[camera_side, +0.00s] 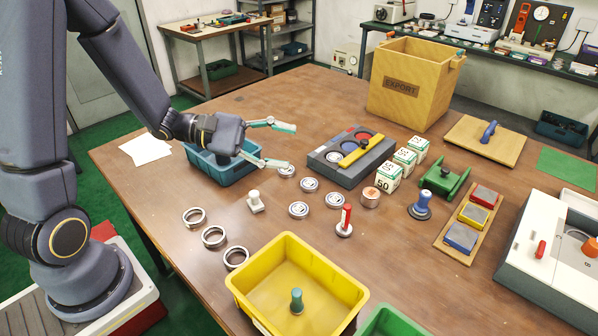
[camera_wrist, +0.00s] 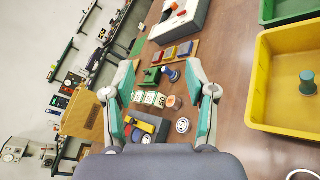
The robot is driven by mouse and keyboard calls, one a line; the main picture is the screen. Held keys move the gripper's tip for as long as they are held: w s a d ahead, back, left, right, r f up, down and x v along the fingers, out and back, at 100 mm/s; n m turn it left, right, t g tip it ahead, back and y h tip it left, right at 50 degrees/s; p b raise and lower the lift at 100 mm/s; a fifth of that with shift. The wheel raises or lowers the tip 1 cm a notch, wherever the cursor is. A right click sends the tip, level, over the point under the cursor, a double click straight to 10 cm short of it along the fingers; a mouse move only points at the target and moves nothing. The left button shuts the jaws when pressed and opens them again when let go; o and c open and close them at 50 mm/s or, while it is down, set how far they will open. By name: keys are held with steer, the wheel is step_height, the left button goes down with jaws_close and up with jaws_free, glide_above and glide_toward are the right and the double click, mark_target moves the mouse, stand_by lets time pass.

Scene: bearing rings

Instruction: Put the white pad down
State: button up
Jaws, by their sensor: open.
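A flat white pad (camera_side: 146,149), like a sheet of paper, lies on the brown table near its far left edge. It is apart from my gripper and does not show in the wrist view. My gripper (camera_side: 290,146) is open and empty, held above the table with its fingers pointing right, beyond the blue tray (camera_side: 216,168). The wrist view also shows my gripper (camera_wrist: 163,76) with its two teal-tipped fingers spread wide and nothing between them.
Around are a yellow bin (camera_side: 297,270), a grey block with coloured discs (camera_side: 346,160), white number cubes (camera_side: 389,178), metal rings (camera_side: 214,237), a red-handled stamp (camera_side: 345,222), a white-handled stamp (camera_side: 255,202), an ink pad board (camera_side: 468,222) and an EXPORT box (camera_side: 412,88). Bare table lies behind the gripper.

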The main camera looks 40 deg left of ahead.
steer(key=w+a+f+n+t+y, duration=0.3)
steer(key=a+f+n+t+y, duration=0.15)
steer(key=a+f+n, duration=0.5)
steer(key=n+y, duration=0.7)
steer(key=n, duration=0.2)
glide_toward(251, 200)
steer(key=shift+w+d+m+g, duration=0.15)
steer(key=shift+w+d+g, duration=0.05)
steer(key=shift+w, duration=0.3)
steer(key=shift+w+d+m+g, duration=0.1)
steer(key=shift+w+d+g, duration=0.1)
steer(key=shift+w, duration=0.35)
steer(key=shift+w+a+f, duration=0.1)
steer(key=shift+a+f, duration=0.05)
steer(key=shift+a, duration=0.05)
steer(key=x, duration=0.7)
jaws_close()
